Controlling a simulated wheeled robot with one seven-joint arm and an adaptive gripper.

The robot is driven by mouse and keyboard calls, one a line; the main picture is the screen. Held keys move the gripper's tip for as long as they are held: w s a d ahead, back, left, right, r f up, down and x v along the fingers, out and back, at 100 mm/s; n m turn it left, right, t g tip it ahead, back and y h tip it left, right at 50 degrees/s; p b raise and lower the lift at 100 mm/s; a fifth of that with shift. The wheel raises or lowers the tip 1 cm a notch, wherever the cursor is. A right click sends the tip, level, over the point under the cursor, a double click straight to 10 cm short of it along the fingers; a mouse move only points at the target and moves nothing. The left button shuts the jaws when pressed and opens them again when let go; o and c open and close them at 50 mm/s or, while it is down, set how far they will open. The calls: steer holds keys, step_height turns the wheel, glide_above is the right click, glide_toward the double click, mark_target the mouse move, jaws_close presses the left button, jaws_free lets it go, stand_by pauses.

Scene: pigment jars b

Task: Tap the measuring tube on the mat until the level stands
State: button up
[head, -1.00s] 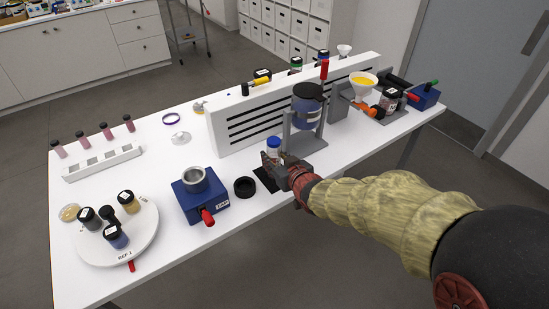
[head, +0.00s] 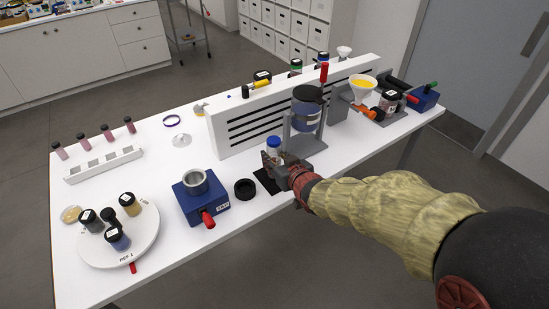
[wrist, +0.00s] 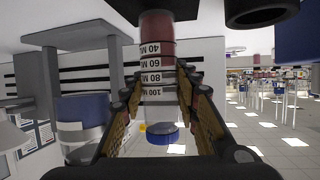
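The measuring tube is clear, with a blue cap (head: 274,142) and printed marks. In the wrist view, which is upside down, the tube (wrist: 158,85) shows marks from 40 to 100 ML. Dark red powder fills its capless end, up to about the 40 mark. My gripper (head: 272,161) is shut around the tube, with a finger on each side in the wrist view. The tube looks upright over the black mat (head: 264,184). My gripper hides its lower end, so I cannot tell whether it touches the mat.
A black ring-shaped lid (head: 244,189) and a blue block with a metal cup (head: 194,181) are left of the mat. A grey stand holding a large jar (head: 306,115) is close behind right. A white slotted panel (head: 256,130) stands behind. The round tray (head: 145,245) holds several jars.

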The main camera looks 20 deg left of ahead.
steer(key=shift+o, duration=0.8)
steer(key=shift+f+b, duration=0.55)
steer(key=shift+f, duration=0.1)
steer(key=shift+r, duration=0.1)
steer(key=c, duration=0.3)
jaws_close()
steer(key=shift+r+p, duration=0.55)
steer(key=shift+r, duration=0.15)
steer(key=shift+o, duration=1.5)
jaws_free()
steer(key=shift+f, duration=0.1)
